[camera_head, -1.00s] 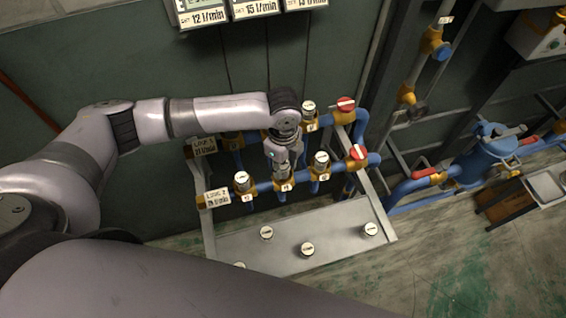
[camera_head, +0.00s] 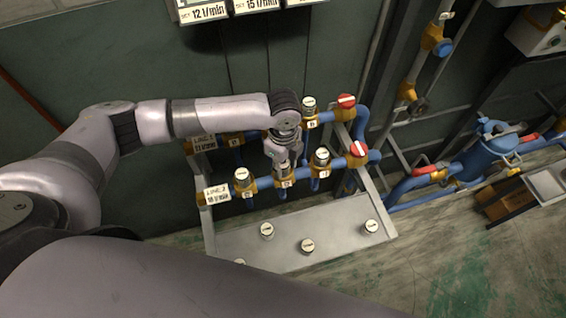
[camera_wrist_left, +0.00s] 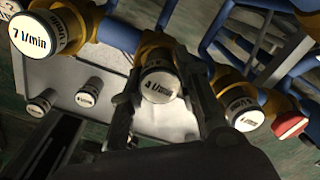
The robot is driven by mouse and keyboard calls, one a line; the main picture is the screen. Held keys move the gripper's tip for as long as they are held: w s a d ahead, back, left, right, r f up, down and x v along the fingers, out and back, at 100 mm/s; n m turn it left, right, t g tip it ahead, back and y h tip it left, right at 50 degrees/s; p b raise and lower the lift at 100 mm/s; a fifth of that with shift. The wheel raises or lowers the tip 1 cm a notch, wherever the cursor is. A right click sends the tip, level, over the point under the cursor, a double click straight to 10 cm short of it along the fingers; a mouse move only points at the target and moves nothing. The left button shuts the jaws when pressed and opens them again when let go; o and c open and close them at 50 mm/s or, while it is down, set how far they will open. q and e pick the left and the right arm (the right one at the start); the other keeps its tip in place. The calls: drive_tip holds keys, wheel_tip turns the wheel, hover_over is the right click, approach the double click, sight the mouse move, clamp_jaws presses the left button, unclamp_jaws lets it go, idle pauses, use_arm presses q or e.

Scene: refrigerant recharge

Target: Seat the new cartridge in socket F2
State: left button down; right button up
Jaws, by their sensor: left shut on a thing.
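My left gripper (camera_head: 283,166) is over the middle socket (camera_head: 285,184) of the front pipe row, marked LINE 2. In the left wrist view its two fingers (camera_wrist_left: 165,92) are shut on a white-capped cartridge reading 4 l/min (camera_wrist_left: 160,84). The cartridge stands at the yellow socket body (camera_wrist_left: 150,45), in line with it. How deep it sits is hidden by the gripper and cap. The socket's small tag is too small to read surely. My right gripper is not in view.
Capped cartridges stand close on both sides, at left (camera_head: 241,175) and right (camera_head: 322,157). A red valve handle (camera_head: 359,150) is at the row's right end. Several loose cartridges stand on the grey tray (camera_head: 335,218) in front. The back pipe row is close behind.

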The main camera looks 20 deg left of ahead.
use_arm(q)
drive_tip(key=shift+s+f, duration=0.15)
drive_tip(key=shift+f, duration=0.05)
drive_tip(key=c, duration=1.2)
unclamp_jaws()
drive_tip(key=shift+f, duration=0.1)
drive_tip(key=shift+o, duration=0.4)
wheel_tip(320, 180, up, 12)
